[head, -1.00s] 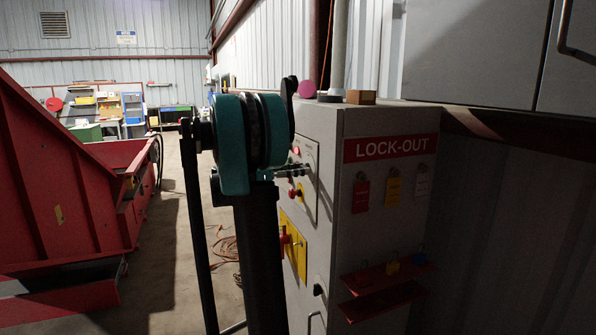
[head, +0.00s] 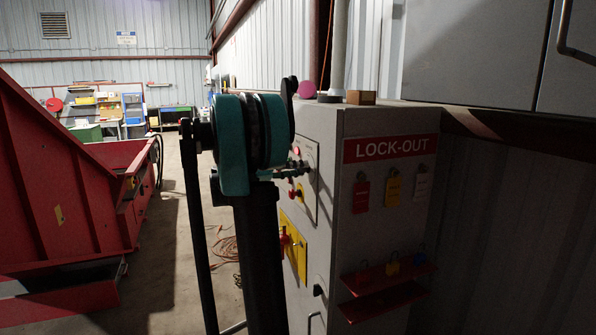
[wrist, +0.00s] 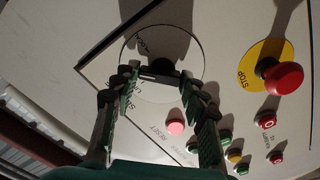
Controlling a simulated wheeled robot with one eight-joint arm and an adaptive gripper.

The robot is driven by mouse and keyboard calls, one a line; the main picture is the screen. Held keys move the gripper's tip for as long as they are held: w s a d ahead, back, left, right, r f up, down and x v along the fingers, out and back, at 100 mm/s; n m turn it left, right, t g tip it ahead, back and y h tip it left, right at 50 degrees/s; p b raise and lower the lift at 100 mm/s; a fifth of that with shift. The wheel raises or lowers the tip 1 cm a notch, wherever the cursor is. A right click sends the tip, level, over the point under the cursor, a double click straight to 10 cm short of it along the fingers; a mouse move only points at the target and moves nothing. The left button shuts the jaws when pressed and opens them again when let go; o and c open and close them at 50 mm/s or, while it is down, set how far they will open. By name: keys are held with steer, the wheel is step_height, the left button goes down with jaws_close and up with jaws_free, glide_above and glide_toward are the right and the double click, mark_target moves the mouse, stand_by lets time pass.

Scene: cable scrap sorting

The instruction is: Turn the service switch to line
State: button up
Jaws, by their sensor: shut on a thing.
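The service switch (wrist: 162,79) is a black knob on a round pale plate in the panel, in the wrist view. My gripper (wrist: 158,88) has its two green-padded fingers on either side of the knob and is shut on it. The lettering around the plate is partly hidden and too small to read surely, so I cannot tell which mark the knob points at. In the head view the switch is hidden behind my arm, at the left face of the grey cabinet (head: 390,135).
A red stop button (wrist: 284,79) on a yellow disc is right of the switch. A pink reset button (wrist: 175,127) and several small coloured buttons sit close to my fingers. A red handle (head: 285,239) on a yellow plate is lower on the cabinet. A red shelf (head: 385,297) holds padlocks.

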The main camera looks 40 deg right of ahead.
steer(key=n, duration=0.4)
steer(key=shift+n, duration=0.3)
steer(key=shift+w+n, duration=0.1)
steer(key=shift+n, duration=2.2)
steer(key=o, duration=1.2)
steer(key=shift+c, duration=0.2)
steer(key=v, duration=1.2)
